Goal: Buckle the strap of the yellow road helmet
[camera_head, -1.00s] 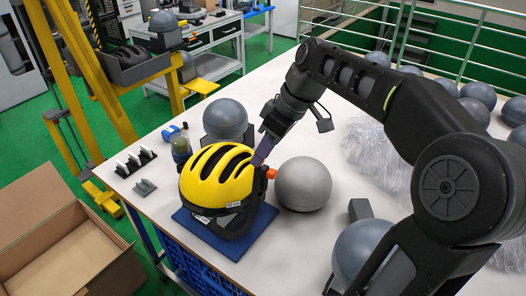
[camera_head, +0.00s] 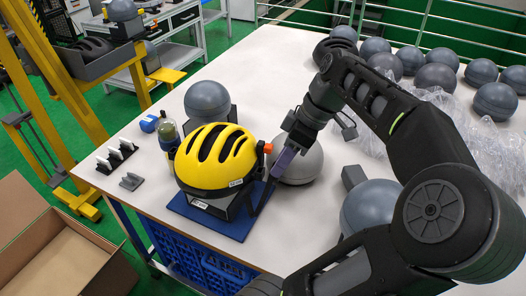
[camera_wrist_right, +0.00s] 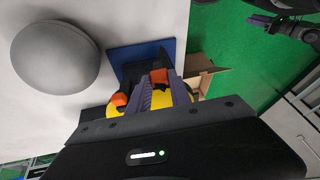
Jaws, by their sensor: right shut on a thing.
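The yellow road helmet (camera_head: 213,160) sits on a dark block on a blue mat (camera_head: 192,210) near the table's front edge. An orange buckle part (camera_head: 267,148) shows at its right side in the head view. My right gripper (camera_head: 279,168) is beside the helmet's right side, its purple fingers shut on the helmet's dark strap (camera_head: 262,198), which hangs near the mat's edge. The wrist view shows orange parts (camera_wrist_right: 158,76) and yellow shell around the fingers (camera_wrist_right: 150,98). The exact grip is partly hidden by the fingers. My left gripper is not in view.
A grey ball (camera_head: 301,165) stands right behind my right gripper. Another grey ball on a block (camera_head: 207,100), a green bottle (camera_head: 169,138) and a small rack (camera_head: 117,153) stand to the left and behind. Plastic wrap (camera_head: 440,125) and several balls lie at the right.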

